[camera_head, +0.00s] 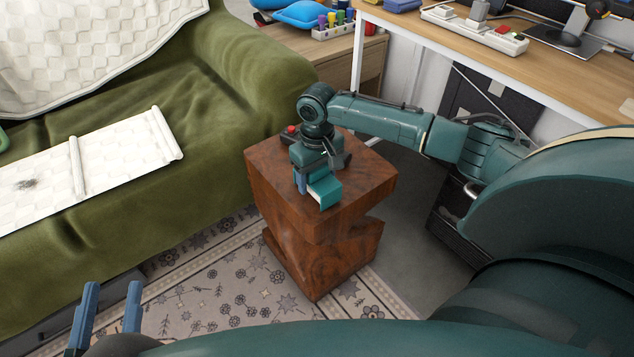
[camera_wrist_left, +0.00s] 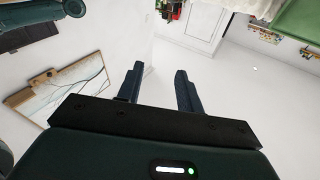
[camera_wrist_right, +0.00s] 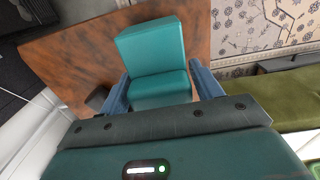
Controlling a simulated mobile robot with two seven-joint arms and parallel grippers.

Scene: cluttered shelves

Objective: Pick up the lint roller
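I cannot pick out a lint roller for certain in any view. A teal block with a pale side (camera_head: 324,191) is at the top of the brown wooden side table (camera_head: 290,222). It also shows in the right wrist view (camera_wrist_right: 155,50). My right gripper (camera_head: 312,186) is over the table; its blue fingers (camera_wrist_right: 160,72) lie on either side of the block, close against it. I cannot tell if they press on it. A small dark grey thing (camera_wrist_right: 97,98) is beside the left finger there. My left gripper (camera_head: 108,298) is open and empty, away from the table.
A dark device with a red knob (camera_head: 291,131) is at the table's back edge, behind my right gripper. A green sofa (camera_head: 210,150) stands left of the table. A wooden desk (camera_head: 455,58) with a power strip (camera_head: 480,30) is at upper right. Patterned rug lies in front.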

